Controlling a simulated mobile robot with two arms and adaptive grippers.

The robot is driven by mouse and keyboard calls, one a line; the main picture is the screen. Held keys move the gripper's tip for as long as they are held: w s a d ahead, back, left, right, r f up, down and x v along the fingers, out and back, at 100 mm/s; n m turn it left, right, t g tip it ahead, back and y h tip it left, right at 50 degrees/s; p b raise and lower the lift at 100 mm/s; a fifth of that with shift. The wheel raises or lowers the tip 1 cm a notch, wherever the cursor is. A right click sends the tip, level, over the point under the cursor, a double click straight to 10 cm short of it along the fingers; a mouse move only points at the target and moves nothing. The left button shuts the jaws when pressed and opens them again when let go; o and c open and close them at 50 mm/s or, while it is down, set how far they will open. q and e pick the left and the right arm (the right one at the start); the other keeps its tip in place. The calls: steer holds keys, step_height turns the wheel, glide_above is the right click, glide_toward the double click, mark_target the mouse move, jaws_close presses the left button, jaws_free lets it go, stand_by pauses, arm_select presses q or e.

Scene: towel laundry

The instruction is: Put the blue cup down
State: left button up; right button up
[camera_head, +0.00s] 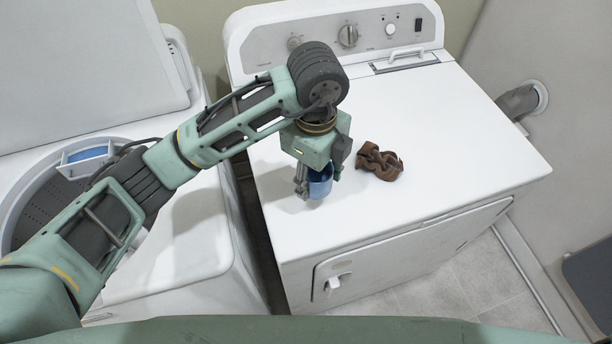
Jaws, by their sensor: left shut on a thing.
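The blue cup (320,186) is upright at the left part of the dryer top (440,170). My left gripper (319,182) comes down on it from above and is shut on it, with a finger on either side. The gripper body hides the upper part of the cup. The cup's base is at or just above the white surface; I cannot tell if it touches. My right gripper is not in view.
A crumpled brown cloth (379,161) lies just right of the cup. An open washer (190,235) stands to the left, across a narrow gap. The dryer's control panel (376,32) rises at the back. The dryer top's right side is clear.

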arm_select(q)
steer(key=w, duration=0.1)
steer(key=w+a+f, duration=0.1)
steer(key=w+f, duration=0.1)
steer(key=shift+w+a+p, duration=0.15)
steer(key=shift+a+p, duration=0.1)
steer(key=shift+p, duration=0.1)
step_height(320, 180, down, 4)
steer(key=shift+r+p, duration=0.15)
steer(key=shift+p, duration=0.65)
steer(key=shift+w+f, duration=0.1)
steer(key=shift+f, duration=0.15)
steer(key=shift+f, duration=0.2)
steer(key=o, duration=1.1)
steer(key=shift+r, duration=0.1)
